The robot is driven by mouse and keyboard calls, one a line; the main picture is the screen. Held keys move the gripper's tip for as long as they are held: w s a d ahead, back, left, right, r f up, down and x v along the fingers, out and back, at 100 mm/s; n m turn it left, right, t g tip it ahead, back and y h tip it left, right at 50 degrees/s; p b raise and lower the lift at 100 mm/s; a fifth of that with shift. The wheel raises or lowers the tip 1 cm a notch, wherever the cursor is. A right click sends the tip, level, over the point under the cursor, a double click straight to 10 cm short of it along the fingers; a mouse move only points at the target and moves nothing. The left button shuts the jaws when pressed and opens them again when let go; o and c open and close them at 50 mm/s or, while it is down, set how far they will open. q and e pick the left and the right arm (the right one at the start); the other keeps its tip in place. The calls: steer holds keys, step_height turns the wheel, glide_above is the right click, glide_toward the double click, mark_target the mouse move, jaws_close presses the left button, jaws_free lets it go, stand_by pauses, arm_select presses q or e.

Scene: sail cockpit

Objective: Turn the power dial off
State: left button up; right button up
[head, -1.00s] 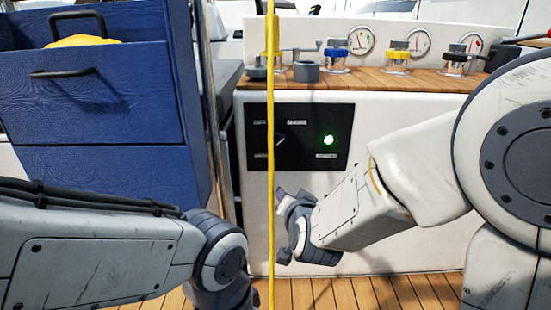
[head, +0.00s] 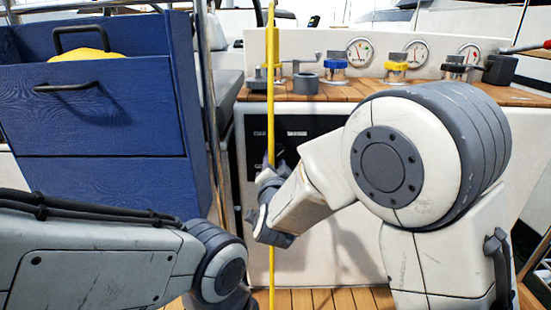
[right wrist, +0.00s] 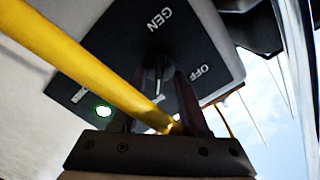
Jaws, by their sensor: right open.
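The power dial (right wrist: 158,74) is a dark knob with a pale line, on a black panel (right wrist: 200,55) with GEN and OFF labels. I cannot tell which label it points at. The panel also shows in the head view (head: 318,124), but the dial is hard to make out there. My right gripper (right wrist: 157,92) is open, with one dark finger on each side of the dial, close to the panel. Whether they touch the dial is unclear. In the head view my right gripper (head: 268,180) is at the panel's lower left. My left gripper is out of view below.
A yellow line (head: 271,90) hangs vertically by my right gripper and crosses the wrist view (right wrist: 85,60). A green lamp (right wrist: 103,111) glows on the panel. A wooden counter (head: 400,92) with valves lies above. Blue drawers (head: 100,110) stand at left.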

steer(key=shift+w, duration=0.5)
steer(key=shift+c, duration=0.3)
jaws_close()
